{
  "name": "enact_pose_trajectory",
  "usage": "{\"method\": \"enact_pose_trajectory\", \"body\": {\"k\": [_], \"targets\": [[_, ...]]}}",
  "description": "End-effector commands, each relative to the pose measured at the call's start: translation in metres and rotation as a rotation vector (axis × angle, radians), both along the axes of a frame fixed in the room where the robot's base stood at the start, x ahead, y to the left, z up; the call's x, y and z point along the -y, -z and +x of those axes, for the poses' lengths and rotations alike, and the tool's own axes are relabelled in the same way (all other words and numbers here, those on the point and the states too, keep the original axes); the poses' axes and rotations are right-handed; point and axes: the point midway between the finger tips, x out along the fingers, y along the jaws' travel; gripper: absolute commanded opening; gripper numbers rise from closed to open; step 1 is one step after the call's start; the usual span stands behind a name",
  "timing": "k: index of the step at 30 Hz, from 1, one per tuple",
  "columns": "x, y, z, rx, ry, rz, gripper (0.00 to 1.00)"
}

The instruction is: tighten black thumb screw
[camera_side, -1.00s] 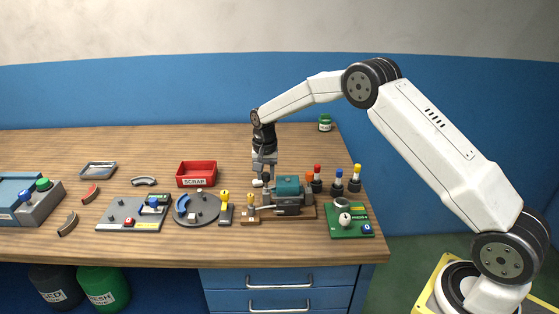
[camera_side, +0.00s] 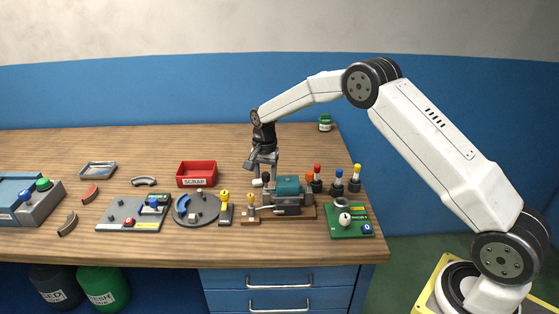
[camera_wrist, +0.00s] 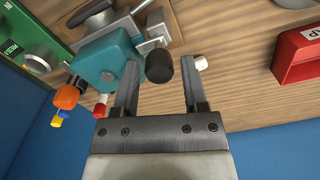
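The black thumb screw (camera_wrist: 159,67) shows in the wrist view as a dark rounded knob beside the teal fixture body (camera_wrist: 104,56). My gripper (camera_wrist: 160,72) is open, with one finger on each side of the knob in this view and a gap on both sides. I cannot tell from this view how far the knob is from the fingers in depth. In the side view my gripper (camera_side: 257,164) hangs just above the left end of the teal fixture (camera_side: 288,187), close over the small black knob (camera_side: 266,177).
A white-capped part (camera_wrist: 200,62) shows by the right finger. The red scrap bin (camera_side: 196,174) stands to the left. Red, blue and yellow-topped drivers (camera_side: 338,182) and a green board (camera_side: 350,220) are right of the fixture. The bench behind is mostly clear.

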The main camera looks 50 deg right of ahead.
Motion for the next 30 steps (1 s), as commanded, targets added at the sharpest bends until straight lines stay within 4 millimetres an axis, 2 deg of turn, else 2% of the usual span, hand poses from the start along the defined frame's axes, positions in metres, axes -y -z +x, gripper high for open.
{"method": "enact_pose_trajectory", "body": {"k": [11,16,30], "targets": [[0.0,0.0,-0.001,-0.002,-0.002,0.0,0.72],[0.0,-0.007,0.0,-0.001,-0.002,0.0,0.72],[0.0,-0.062,0.0,0.001,-0.001,0.0,0.72]]}}
